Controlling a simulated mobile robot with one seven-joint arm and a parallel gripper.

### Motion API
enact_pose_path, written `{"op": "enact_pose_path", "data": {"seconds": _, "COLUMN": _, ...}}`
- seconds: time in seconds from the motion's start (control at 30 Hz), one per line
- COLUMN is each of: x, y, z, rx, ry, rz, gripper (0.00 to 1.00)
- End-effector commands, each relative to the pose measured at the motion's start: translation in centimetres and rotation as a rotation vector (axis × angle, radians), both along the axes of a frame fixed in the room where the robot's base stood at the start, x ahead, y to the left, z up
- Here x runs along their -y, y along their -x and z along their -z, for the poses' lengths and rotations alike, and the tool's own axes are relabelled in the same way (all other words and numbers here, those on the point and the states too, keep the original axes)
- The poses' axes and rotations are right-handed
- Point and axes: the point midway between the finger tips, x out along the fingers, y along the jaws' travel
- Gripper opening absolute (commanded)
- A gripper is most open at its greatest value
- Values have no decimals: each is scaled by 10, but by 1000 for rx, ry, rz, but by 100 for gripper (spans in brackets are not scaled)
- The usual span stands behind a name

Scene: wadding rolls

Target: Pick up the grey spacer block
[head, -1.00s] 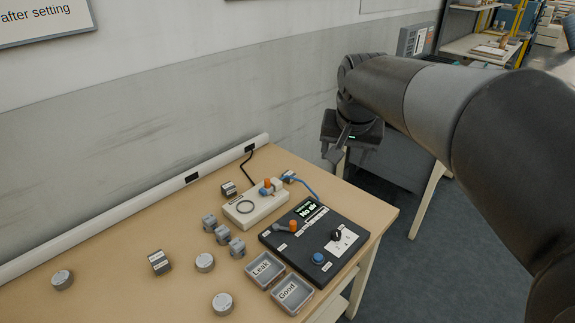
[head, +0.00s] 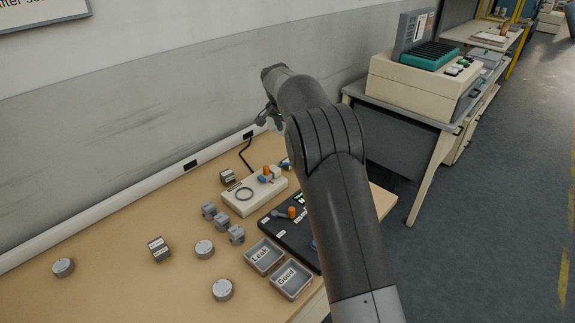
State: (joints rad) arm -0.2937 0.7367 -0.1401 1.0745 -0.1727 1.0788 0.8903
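Two grey blocks with white labels stand on the table: one at the left middle (head: 159,249), and one at the back (head: 228,177) beside the beige fixture. The labels are too small to read, so I cannot tell which is the spacer block. My gripper (head: 270,120) is in the air near the wall, beyond the beige fixture and well away from both blocks. Its fingers look apart with nothing between them. My arm hides part of the black test panel.
The beige fixture (head: 240,205) holds a ring and an orange-topped part. The black panel (head: 271,226) lies in front of it. Trays marked Leak (head: 250,266) and Good (head: 277,292) and several round grey pucks (head: 205,249) are nearby. The left table area is mostly clear.

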Motion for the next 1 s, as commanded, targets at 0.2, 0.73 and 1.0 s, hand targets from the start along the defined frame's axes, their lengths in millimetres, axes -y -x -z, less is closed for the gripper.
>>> {"op": "enact_pose_path", "data": {"seconds": 0.2, "x": -32, "y": -36, "z": 63, "rx": 4, "ry": 26, "rz": 53, "gripper": 65}}
{"op": "enact_pose_path", "data": {"seconds": 0.73, "x": -41, "y": -58, "z": 125, "rx": 11, "ry": 39, "rz": 88, "gripper": 65}}
{"op": "enact_pose_path", "data": {"seconds": 1.0, "x": -34, "y": -66, "z": 153, "rx": 12, "ry": 40, "rz": 87, "gripper": 65}}
